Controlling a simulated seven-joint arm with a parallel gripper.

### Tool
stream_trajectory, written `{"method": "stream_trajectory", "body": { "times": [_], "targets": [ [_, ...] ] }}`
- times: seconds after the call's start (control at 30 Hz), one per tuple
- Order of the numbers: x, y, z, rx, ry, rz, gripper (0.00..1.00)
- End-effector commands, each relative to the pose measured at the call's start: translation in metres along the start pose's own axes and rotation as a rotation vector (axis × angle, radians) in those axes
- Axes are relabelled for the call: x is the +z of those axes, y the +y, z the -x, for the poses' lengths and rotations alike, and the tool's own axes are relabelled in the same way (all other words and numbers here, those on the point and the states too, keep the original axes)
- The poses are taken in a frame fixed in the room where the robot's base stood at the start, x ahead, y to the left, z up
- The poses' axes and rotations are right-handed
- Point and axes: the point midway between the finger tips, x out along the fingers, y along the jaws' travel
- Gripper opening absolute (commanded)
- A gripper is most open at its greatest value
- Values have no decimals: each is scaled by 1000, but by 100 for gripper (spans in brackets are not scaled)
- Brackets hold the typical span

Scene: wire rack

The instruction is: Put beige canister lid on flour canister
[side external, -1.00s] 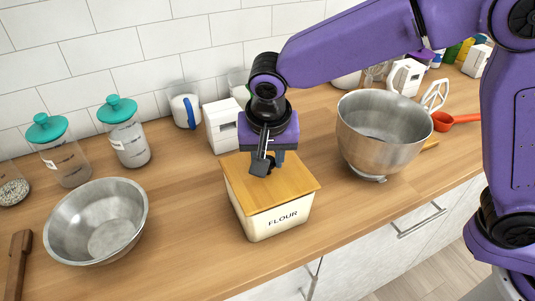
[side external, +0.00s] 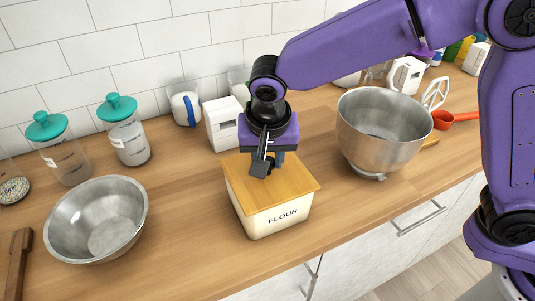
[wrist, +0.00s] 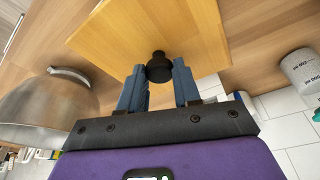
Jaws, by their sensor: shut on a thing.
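The flour canister (side external: 277,221), a cream box labelled FLOUR, stands upright on the counter. The beige canister lid (side external: 287,186), a flat square wooden plate, lies over its top with its edges roughly in line; no gap shows at the front. In the wrist view the lid (wrist: 130,35) fills the upper middle, with a black knob (wrist: 159,67) at its centre. My gripper (side external: 269,163) is above the lid, its fingers pointing down. In the wrist view the blue fingers of my gripper (wrist: 158,73) are shut on the knob. The canister's rim is hidden under the lid.
A steel mixing bowl (side external: 380,145) stands close on the right. A wide metal bowl (side external: 72,227) and teal-lidded jars (side external: 125,140) are on the left. A white box (side external: 222,127) stands behind the canister. The counter in front of the wide bowl's right side is clear.

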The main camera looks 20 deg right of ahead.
Motion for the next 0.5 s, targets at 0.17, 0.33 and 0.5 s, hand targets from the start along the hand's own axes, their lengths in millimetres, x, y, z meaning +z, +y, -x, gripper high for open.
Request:
{"method": "stream_trajectory", "body": {
  "times": [0.17,0.33,0.5],
  "targets": [
    [0,0,0,0,0,0,0],
    [0,0,0,0,0,0,36],
    [0,0,0,0,0,0,62]
  ]
}}
